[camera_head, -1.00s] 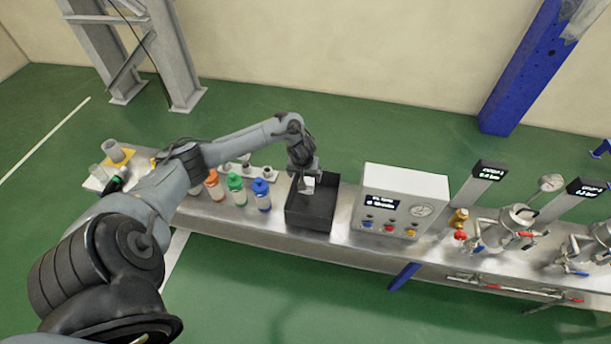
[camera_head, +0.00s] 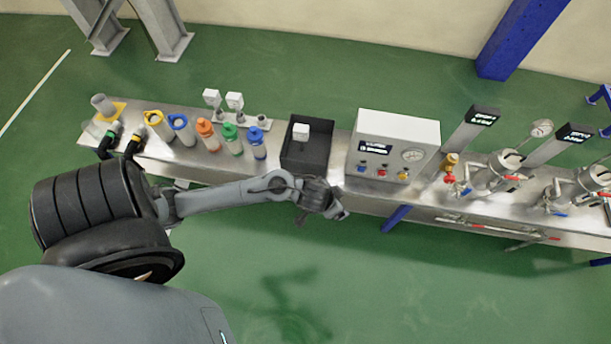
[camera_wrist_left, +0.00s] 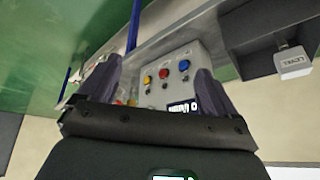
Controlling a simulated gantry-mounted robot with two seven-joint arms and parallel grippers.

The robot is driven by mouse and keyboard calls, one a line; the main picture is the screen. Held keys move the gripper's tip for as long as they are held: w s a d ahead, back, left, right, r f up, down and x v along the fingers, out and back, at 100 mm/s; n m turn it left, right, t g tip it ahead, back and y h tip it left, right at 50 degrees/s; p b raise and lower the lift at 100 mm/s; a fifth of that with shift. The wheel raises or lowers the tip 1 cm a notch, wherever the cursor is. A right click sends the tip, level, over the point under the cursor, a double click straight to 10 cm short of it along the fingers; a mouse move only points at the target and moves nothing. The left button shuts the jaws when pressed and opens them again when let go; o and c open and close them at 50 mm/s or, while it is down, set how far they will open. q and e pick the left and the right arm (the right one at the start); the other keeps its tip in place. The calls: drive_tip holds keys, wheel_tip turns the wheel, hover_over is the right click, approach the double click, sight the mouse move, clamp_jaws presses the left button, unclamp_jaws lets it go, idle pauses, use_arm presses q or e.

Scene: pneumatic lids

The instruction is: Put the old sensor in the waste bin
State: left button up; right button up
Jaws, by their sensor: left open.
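The old sensor (camera_head: 301,131), with a white block head, is inside the black waste bin (camera_head: 304,163) on the bench. In the left wrist view the sensor (camera_wrist_left: 292,63) shows the word LEVEL and sits within the bin (camera_wrist_left: 245,60). The lower part of the sensor is hard to make out. My left gripper (camera_head: 342,213) is in front of the bench edge, below and right of the bin in the head view, apart from both. In the left wrist view its fingers (camera_wrist_left: 157,70) are spread with nothing between them. My right gripper is not in view.
A control box (camera_head: 392,145) with buttons and a gauge stands right of the bin. Blue (camera_head: 257,146), green and orange bottles stand left of it. Two white-headed sensors (camera_head: 234,101) are on a rack behind the bottles. Valved vessels (camera_head: 500,170) stand farther right.

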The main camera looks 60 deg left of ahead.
use_arm(q)
drive_tip(key=s+d+r+g, duration=0.1)
drive_tip(key=s+d+r, duration=0.1)
drive_tip(key=s, duration=0.4)
drive_tip(key=s+d+r+m+h, duration=0.1)
drive_tip(key=s+d+r, duration=0.1)
drive_tip(key=s+r, duration=0.3)
drive_tip(key=shift+s+r+m+g, duration=0.3)
drive_tip(key=shift+s+g, duration=0.1)
drive_tip(key=shift+s, duration=0.25)
wheel_tip(320, 180, up, 35)
drive_tip(key=p, duration=3.5)
drive_tip(key=shift+f, duration=0.1)
drive_tip(key=shift+w, duration=0.1)
